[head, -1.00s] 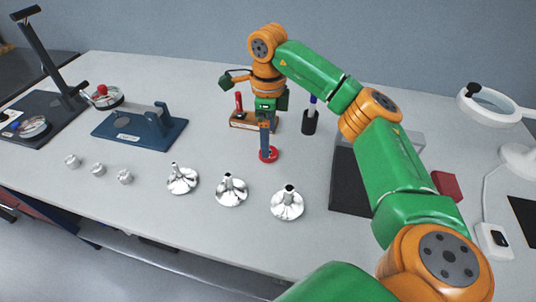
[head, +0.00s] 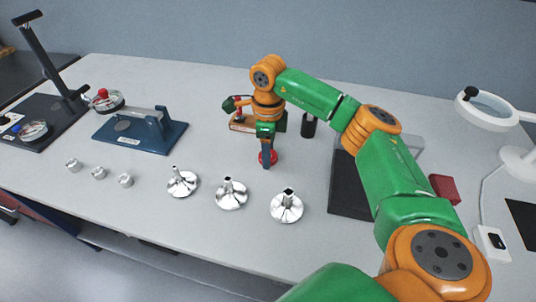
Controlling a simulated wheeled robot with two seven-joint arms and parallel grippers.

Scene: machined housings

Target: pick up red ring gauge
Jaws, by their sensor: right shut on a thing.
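The red ring gauge (head: 273,158) is on the grey table near the middle, behind the row of shiny metal housings. My right gripper (head: 267,163) points down at it, with its fingers closed on the ring. The fingers hide part of the ring. I cannot tell whether the ring touches the table. My left gripper does not show.
Three shiny metal housings (head: 231,194) stand in front, with three small metal cylinders (head: 98,172) to their left. A blue fixture (head: 140,133) is at left. A wooden block (head: 240,124) and a black cup (head: 308,127) stand behind. A dark tray (head: 350,190) lies right.

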